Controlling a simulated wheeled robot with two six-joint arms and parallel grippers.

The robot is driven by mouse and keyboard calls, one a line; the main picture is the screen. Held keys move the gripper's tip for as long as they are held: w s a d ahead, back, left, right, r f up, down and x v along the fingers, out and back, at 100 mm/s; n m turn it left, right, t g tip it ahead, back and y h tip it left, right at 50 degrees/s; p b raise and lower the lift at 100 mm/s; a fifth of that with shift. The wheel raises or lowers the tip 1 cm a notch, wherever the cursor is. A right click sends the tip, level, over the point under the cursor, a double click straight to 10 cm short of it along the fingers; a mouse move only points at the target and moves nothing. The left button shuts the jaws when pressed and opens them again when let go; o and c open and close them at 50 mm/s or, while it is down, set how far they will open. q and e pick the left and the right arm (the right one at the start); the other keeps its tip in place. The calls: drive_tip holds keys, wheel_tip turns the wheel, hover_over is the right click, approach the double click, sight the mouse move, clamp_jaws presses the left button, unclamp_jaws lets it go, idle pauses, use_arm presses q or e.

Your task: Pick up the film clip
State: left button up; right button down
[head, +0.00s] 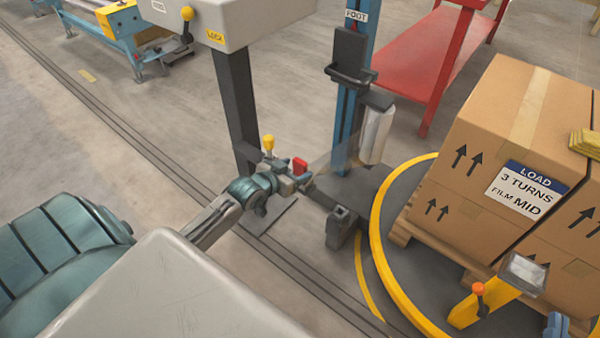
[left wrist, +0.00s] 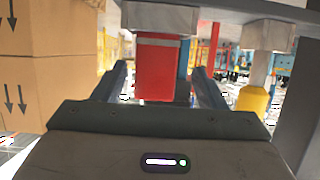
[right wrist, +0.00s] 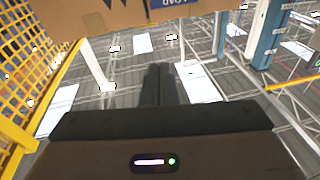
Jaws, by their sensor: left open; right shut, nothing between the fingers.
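The film clip seems to be the small red block (head: 300,166) near the foot of the blue mast in the head view. In the left wrist view the red block (left wrist: 156,70) has a pale band and meets a grey part at the picture's top. My left gripper (head: 293,181) is close to the block. Its fingers (left wrist: 167,85) are open, one on each side of the block in the picture, with gaps showing; contact cannot be told. My right gripper (right wrist: 158,85) is shut and empty, with its fingers together; I cannot make it out clearly in the head view.
A yellow knob (head: 268,143) stands beside the left gripper. The blue mast (head: 352,100) with a film roll (head: 376,135) rises behind. A yellow bracket (head: 470,308) is at front right.

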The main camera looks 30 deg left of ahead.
sight(298, 169)
use_arm(q)
drive_tip(key=x, duration=0.2)
drive_tip(key=b+x, duration=0.1)
drive_tip(key=shift+w+d+f, duration=0.2)
drive_tip(key=shift+w+d, duration=0.05)
drive_tip(key=shift+w, duration=0.3)
drive_tip(key=c, duration=1.1)
drive_tip(key=shift+o, duration=0.2)
use_arm(e)
wheel_tip(298, 169, up, 7)
drive_tip(key=t, duration=0.4)
drive_tip(key=shift+s+n+t, duration=0.15)
drive_tip(key=shift+n+t, duration=0.15)
drive_tip(key=shift+n, duration=0.1)
use_arm(q)
drive_tip(key=shift+r, duration=0.1)
use_arm(e)
drive_tip(key=shift+d, duration=0.1)
